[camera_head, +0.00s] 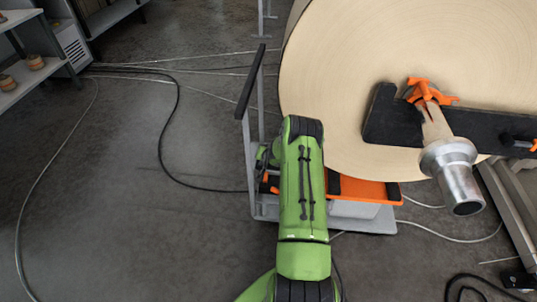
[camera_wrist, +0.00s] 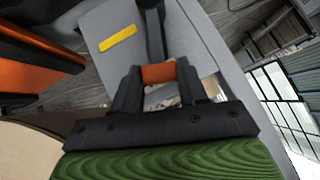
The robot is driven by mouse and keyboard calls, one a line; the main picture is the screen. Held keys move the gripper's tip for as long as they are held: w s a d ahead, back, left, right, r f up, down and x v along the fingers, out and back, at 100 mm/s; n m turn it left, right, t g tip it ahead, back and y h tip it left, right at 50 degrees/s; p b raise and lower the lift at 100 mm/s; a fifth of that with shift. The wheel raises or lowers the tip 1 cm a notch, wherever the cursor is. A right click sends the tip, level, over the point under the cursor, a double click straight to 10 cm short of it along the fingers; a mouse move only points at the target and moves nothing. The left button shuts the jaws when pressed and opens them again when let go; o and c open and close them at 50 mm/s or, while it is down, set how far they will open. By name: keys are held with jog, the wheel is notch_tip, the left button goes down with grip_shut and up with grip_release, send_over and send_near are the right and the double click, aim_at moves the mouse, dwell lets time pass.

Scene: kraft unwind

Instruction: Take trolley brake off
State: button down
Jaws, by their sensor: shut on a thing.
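The trolley is grey with a black push bar (camera_head: 250,82) and an orange bed (camera_head: 365,190); part of its grey base (camera_head: 375,224) shows beside my green arm. In the wrist view, my gripper (camera_wrist: 159,76) is shut on a small orange grip, apparently the brake lever's handle (camera_wrist: 158,73), at the end of a black bar (camera_wrist: 152,30). The bar stands before a grey trolley panel (camera_wrist: 190,38) with a yellow label (camera_wrist: 117,39). In the head view my arm hides the fingers and most of the lever.
A large kraft roll (camera_head: 340,80) stands close to the right of my arm. A black bracket (camera_head: 385,125), with an orange clamp knob (camera_head: 425,92) and metal shaft end (camera_head: 465,195), is in front of it. Cables (camera_head: 175,120) cross the floor. Shelves (camera_head: 30,70) stand far left.

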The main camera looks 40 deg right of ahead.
dwell(0.3)
jog(key=c, duration=0.6)
grip_release()
jog(key=shift+f, duration=0.1)
jog(key=p+v, duration=0.2)
jog(key=v, duration=1.4)
jog(key=shift+p, duration=0.35)
jog(key=shift+w, duration=0.1)
